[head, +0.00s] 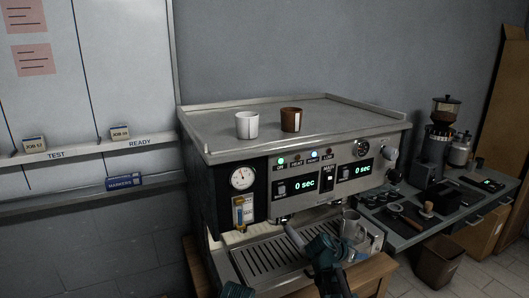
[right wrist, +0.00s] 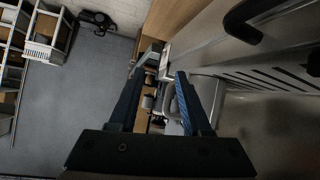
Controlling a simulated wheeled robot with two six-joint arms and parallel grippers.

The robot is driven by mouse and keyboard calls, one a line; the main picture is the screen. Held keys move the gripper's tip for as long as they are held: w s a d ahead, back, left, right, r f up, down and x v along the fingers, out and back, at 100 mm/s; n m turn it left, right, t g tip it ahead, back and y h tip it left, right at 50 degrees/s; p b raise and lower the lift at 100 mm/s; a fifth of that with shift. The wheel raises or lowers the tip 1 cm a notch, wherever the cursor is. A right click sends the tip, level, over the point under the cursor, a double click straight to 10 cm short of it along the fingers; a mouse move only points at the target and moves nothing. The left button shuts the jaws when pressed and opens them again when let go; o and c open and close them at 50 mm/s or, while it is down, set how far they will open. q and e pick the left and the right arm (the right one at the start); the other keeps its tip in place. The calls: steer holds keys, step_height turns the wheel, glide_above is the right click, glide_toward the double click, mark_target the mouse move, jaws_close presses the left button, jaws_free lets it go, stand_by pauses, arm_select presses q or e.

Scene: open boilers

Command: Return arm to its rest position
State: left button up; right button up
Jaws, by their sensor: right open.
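My right gripper (head: 325,246) is in front of the coffee machine (head: 330,178), low over the drip tray (head: 262,262). In the right wrist view its two blue fingers stand apart (right wrist: 158,90), with nothing held between them. A steel pitcher (head: 350,223) stands just behind and to the right of the gripper in the head view. A grey portafilter handle (head: 294,236) sticks out under the machine's front, left of the gripper. A small teal part of my left arm (head: 236,290) shows at the bottom edge; its fingers are hidden.
A white cup (head: 247,125) and a brown cup (head: 291,120) stand on the machine's top. At right, a side counter (head: 405,232) holds a grinder (head: 437,140) and several tools. A bin (head: 438,262) stands on the floor. Clear floor (right wrist: 75,105) shows left in the right wrist view.

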steer(key=s+a+f+n+g+y, duration=0.3)
steer(key=s+a+f+n+y, duration=0.2)
steer(key=s+a, duration=0.35)
steer(key=s+a+f+n+g+y, duration=0.2)
steer(key=s+a+f+n+y, duration=0.25)
steer(key=s+a, duration=0.4)
steer(key=s+a+r+n+p, duration=0.2)
steer(key=s+a+r+p, duration=0.1)
steer(key=s+a, duration=0.1)
steer(key=s+a+r+n+g+h+p, duration=0.1)
steer(key=s+a+r+n+p, duration=0.1)
steer(key=a, duration=0.4)
steer(key=shift+s+a+r+p, duration=0.3)
steer(key=shift+s+r+p, duration=0.25)
steer(key=shift+s, duration=0.45)
